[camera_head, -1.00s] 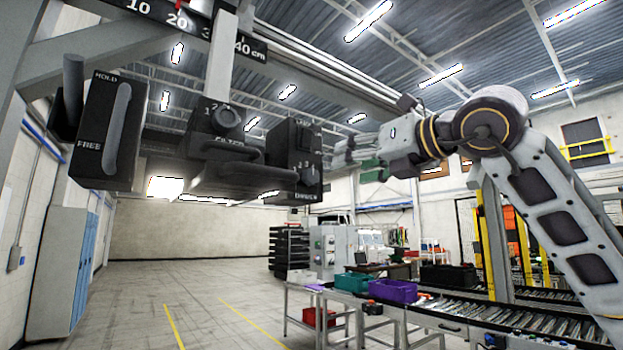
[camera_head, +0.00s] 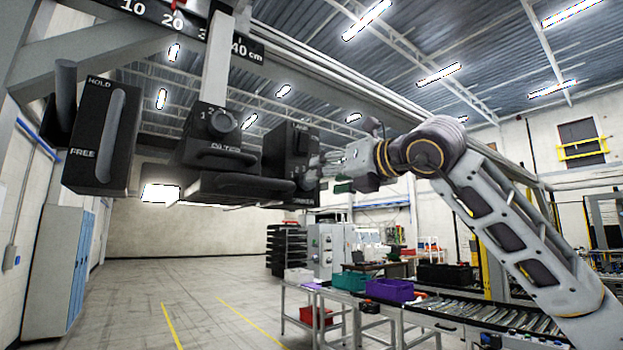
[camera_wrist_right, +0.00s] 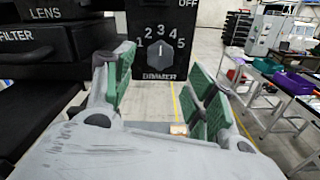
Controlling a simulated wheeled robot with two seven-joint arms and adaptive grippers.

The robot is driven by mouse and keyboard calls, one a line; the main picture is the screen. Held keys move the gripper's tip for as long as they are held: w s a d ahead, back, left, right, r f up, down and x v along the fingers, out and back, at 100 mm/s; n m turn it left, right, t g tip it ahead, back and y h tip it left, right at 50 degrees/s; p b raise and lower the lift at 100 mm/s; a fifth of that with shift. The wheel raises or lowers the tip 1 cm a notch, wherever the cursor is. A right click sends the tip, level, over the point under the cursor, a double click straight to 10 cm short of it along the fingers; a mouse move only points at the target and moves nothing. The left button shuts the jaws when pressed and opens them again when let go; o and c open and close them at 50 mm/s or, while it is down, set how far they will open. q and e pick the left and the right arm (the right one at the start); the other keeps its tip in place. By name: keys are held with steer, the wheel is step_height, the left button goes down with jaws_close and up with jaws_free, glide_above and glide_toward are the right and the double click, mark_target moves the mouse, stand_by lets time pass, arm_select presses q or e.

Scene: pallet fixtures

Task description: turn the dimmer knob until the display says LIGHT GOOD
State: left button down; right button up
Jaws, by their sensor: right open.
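The dimmer knob (camera_wrist_right: 160,53) is a grey dial on a black box, labelled DIMMER below and numbered 1 to 5 around it. Its pale mark points roughly up, near 3. In the head view the dimmer box (camera_head: 290,150) hangs at the right end of the row of black boxes. My right gripper (camera_wrist_right: 163,85) is open and empty, its green-padded fingers to either side of the knob's line in the wrist view; contact is not evident. In the head view this gripper (camera_head: 328,165) is beside the box's right side. No display with readable text is visible. My left gripper is out of view.
A filter box with a knob (camera_head: 222,122) and a HOLD/FREE box (camera_head: 103,130) hang left of the dimmer. A centimetre scale (camera_head: 172,20) runs above. A bright lit panel (camera_head: 160,192) shows below. Tables and a conveyor (camera_head: 490,318) stand at lower right; the floor at left is clear.

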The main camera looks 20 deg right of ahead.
mark_target(306, 186)
steer(key=p+x, duration=0.1)
steer(key=x, duration=0.5)
steer(key=shift+w+p, duration=0.35)
steer(key=shift+p, duration=0.05)
steer(key=shift+a, duration=0.1)
steer(key=shift+c, duration=0.6)
steer(key=c, duration=0.9)
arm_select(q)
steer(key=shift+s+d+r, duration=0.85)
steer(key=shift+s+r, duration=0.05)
